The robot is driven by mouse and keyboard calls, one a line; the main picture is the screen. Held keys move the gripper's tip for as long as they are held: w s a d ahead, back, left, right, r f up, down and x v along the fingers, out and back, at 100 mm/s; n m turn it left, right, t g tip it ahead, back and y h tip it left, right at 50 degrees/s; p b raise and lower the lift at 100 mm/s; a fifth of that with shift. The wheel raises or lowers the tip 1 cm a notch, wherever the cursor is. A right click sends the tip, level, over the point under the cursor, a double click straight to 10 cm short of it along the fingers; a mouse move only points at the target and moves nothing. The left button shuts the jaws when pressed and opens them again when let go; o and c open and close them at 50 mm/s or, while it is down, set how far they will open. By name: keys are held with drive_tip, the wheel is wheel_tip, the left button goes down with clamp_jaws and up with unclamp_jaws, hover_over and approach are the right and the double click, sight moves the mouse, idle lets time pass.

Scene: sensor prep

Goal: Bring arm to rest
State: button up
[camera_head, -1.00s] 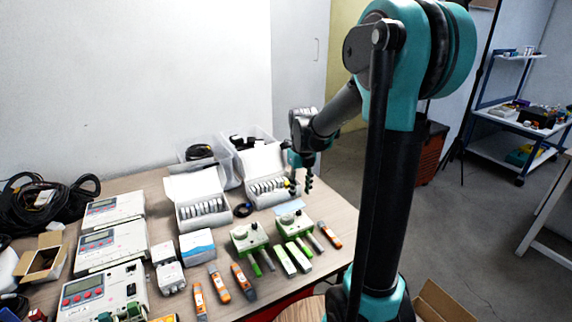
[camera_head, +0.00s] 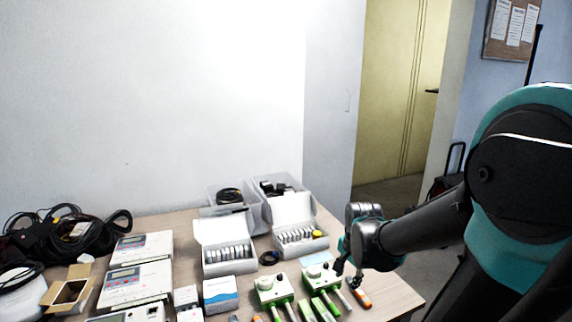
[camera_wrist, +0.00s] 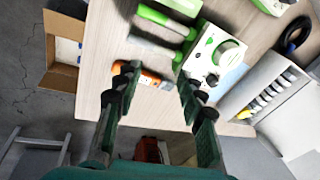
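My gripper (camera_head: 347,274) is over the right part of the wooden table (camera_head: 398,291). Its two fingers are spread apart in the wrist view (camera_wrist: 158,80), with nothing held between them. An orange-and-white handheld device (camera_wrist: 153,79) shows in the gap between the fingertips and appears to lie on the table below. It also shows in the head view (camera_head: 363,299). My arm comes in from the right and is bent, with the forearm pointing left and down.
Green-and-white devices (camera_head: 322,277) stand left of my gripper. White boxes of round parts (camera_head: 299,240) sit behind it. Meters (camera_head: 140,283) and black cables (camera_head: 70,238) fill the left. An open cardboard box (camera_wrist: 62,75) is beyond the table's edge.

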drive_tip(key=s+f+n, duration=0.1)
drive_tip(key=n, duration=0.2)
drive_tip(key=s+n, duration=0.2)
drive_tip(key=s+d+f+n+t, duration=0.1)
drive_tip(key=s+n, duration=0.1)
drive_tip(key=n, duration=0.1)
drive_tip(key=shift+s+f+n, duration=0.15)
drive_tip(key=shift+f+n, duration=0.15)
drive_tip(key=shift+s+d+f+n, duration=0.1)
drive_tip(key=shift+s+f+n, duration=0.1)
drive_tip(key=shift+s+n, duration=0.3)
drive_tip(key=shift+s+d+f+n, duration=0.1)
drive_tip(key=shift+s+f+n, duration=0.05)
drive_tip(key=shift+n, duration=0.55)
